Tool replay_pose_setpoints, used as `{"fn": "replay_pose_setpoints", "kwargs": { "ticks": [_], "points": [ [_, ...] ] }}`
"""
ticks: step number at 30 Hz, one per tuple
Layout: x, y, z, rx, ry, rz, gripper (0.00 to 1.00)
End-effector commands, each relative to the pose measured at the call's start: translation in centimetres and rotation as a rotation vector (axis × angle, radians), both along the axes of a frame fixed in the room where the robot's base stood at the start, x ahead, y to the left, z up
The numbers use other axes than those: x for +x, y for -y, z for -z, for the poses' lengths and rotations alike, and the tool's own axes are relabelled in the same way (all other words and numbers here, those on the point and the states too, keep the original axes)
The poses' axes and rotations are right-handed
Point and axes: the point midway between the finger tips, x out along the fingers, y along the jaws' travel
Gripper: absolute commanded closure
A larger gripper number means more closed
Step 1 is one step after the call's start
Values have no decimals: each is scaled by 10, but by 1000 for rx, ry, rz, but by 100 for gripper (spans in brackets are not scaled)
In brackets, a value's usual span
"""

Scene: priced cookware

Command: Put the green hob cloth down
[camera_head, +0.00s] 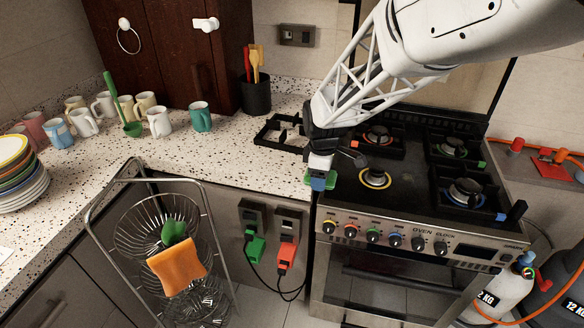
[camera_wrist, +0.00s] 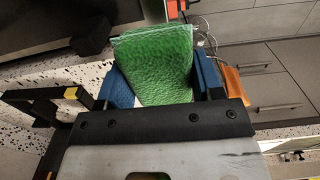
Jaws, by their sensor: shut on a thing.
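The green hob cloth (camera_wrist: 158,62) is between the blue fingers of my gripper (camera_wrist: 160,85) in the wrist view, and the gripper is shut on it. In the head view my gripper (camera_head: 320,180) is at the front left corner of the hob (camera_head: 340,205), near the counter edge. Only a small green part of the cloth shows there, at the fingertips. I cannot tell whether the cloth touches the surface below.
A loose black pan support (camera_head: 280,132) lies on the speckled counter (camera_head: 215,152), left of the hob. Several mugs (camera_head: 159,121) and a utensil pot (camera_head: 256,95) stand further back. An orange cloth (camera_head: 177,266) hangs on a wire basket stand (camera_head: 150,222) below.

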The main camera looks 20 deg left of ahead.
Motion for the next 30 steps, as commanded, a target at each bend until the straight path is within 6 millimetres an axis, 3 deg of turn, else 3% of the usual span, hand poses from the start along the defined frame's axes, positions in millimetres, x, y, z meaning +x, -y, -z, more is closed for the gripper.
{"fn": "replay_pose_setpoints", "kwargs": {
  "ticks": [4, 10, 23, 30],
  "points": [
    [-20, -19, 2, 0, -1, -3, 65],
    [-33, -30, 2, 0, 0, -1, 65],
    [-35, -31, 2, 0, 0, 0, 65],
    [-26, -36, 4, -1, -1, 0, 65]
  ]
}}
